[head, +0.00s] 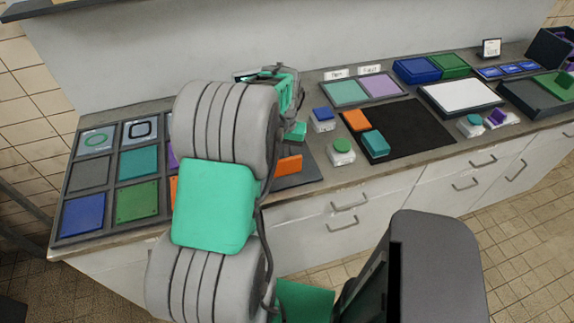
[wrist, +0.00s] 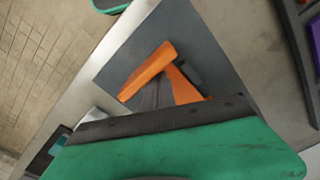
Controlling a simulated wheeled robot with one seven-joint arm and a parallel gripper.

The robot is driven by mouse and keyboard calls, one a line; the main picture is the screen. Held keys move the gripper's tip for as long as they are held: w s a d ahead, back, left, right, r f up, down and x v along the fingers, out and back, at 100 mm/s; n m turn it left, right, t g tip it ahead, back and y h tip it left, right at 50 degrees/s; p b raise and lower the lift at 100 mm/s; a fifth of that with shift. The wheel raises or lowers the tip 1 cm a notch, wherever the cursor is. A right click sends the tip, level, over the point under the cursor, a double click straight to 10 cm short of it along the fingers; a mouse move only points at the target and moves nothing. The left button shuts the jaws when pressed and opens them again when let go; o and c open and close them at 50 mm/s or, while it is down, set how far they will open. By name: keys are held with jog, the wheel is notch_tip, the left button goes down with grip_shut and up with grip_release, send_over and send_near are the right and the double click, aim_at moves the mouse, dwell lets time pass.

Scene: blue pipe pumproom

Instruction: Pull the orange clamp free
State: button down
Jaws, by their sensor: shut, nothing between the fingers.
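The orange clamp (wrist: 152,70) shows in the wrist view as a long bar with a second orange arm branching from it, over a dark grey plate (wrist: 215,50). In the head view its orange bar (head: 289,164) shows just right of my arm. My gripper (wrist: 150,98) is shut and empty, close to the clamp in the wrist view. I cannot tell whether they touch. The green gripper body hides the lower part of the clamp. In the head view my arm hides the fingertips.
A tray of coloured tiles (head: 112,191) lies left of my arm. To the right are a black mat (head: 418,130) with orange and teal blocks, small blocks on white stands, and a white board (head: 460,96). The counter's front edge runs close to the clamp's plate.

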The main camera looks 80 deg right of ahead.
aim_at(287, 160)
jog(key=shift+s+a, duration=0.4)
jog(key=shift+a, duration=0.3)
jog(key=shift+s+a, duration=0.4)
jog(key=shift+a, duration=0.25)
notch_tip(287, 160, up, 9)
jog(key=d+p, duration=0.1)
jog(key=p, duration=0.5)
jog(key=shift+w, duration=0.3)
jog(key=shift+w, duration=0.1)
jog(key=w+a+r+n+t+h, duration=0.1)
jog(key=w+a+r+n, duration=0.3)
jog(key=w+a, duration=0.6)
jog(key=w+a+r+n+h, duration=0.1)
jog(key=w+a+r+n, duration=0.35)
jog(key=w, duration=0.95)
jog(key=w+a+r+n+t+y, duration=0.1)
jog(key=a+n, duration=0.3)
jog(key=a, duration=1)
jog(key=w+a+r+n+t+y, duration=0.1)
jog(key=a+n, duration=0.4)
jog(key=a, duration=0.9)
jog(key=shift+w+a+r+t, duration=0.45)
jog(key=shift+w+t, duration=0.2)
jog(key=shift+t, duration=0.15)
